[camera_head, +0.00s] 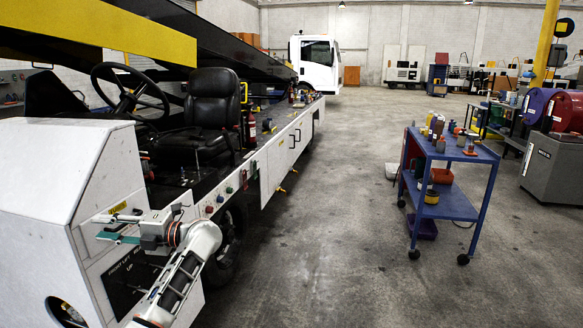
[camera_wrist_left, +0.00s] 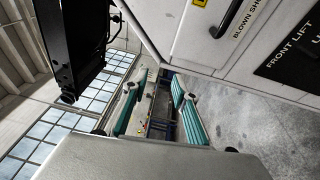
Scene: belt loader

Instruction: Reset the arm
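My left arm comes in at the bottom left of the head view. Its gripper (camera_head: 106,227) is beside the white front housing of the belt loader (camera_head: 65,170), near a yellow label and a black panel. In the left wrist view the two teal-padded fingers of this gripper (camera_wrist_left: 158,100) stand apart with a gap between them. I see nothing held in that gap. I cannot tell whether the fingers touch the loader. My right arm and right gripper are not in view.
The loader's seat (camera_head: 212,100), steering wheel (camera_head: 130,88) and side panel with knobs lie beyond the arm. A blue cart (camera_head: 447,208) with tools stands to the right. The concrete floor (camera_head: 330,220) between loader and cart is clear.

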